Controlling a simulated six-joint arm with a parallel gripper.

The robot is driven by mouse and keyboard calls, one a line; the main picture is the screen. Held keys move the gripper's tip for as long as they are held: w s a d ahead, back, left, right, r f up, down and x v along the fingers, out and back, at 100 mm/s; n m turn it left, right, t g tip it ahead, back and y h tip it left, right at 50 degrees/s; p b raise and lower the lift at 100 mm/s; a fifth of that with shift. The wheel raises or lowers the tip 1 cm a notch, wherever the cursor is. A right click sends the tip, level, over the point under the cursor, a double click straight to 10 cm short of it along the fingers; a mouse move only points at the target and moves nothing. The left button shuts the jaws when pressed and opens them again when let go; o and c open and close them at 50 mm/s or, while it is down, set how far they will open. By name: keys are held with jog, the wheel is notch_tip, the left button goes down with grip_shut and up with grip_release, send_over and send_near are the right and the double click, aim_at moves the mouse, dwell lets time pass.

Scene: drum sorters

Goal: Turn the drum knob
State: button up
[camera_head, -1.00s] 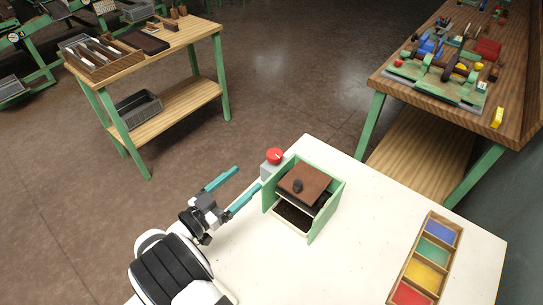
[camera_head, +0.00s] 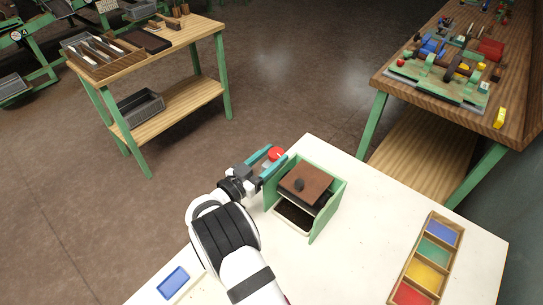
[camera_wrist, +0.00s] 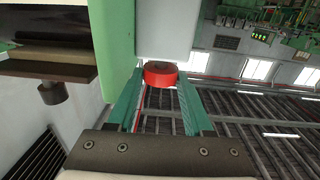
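The drum sorter has a green frame (camera_head: 333,205) with a brown lid (camera_head: 305,182) that carries a small black knob (camera_head: 299,184). A round red knob (camera_head: 276,153) sits on its far left side. The red knob also shows in the wrist view (camera_wrist: 160,73), against a pale housing (camera_wrist: 166,30). My gripper (camera_head: 270,162) is open, with one teal finger on each side of the red knob. In the wrist view narrow gaps seem to show between the fingertips and the knob. Contact is hard to tell.
A wooden tray (camera_head: 429,242) with blue, green, yellow and red compartments stands at the right of the white table (camera_head: 370,215). The table between sorter and tray is clear.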

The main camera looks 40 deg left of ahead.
grip_shut()
jog(key=shift+a+m+g+h, duration=0.2)
jog(key=shift+m+h, duration=0.55)
jog(key=shift+h, duration=0.4)
jog(key=shift+a+m+g+h, duration=0.1)
jog(key=shift+m+g+h, duration=0.1)
jog(key=shift+m+h, duration=0.75)
jog(key=o, duration=0.6)
grip_release()
jog(key=v, duration=1.5)
jog(key=shift+s+a, duration=0.25)
jog(key=shift+s, duration=0.05)
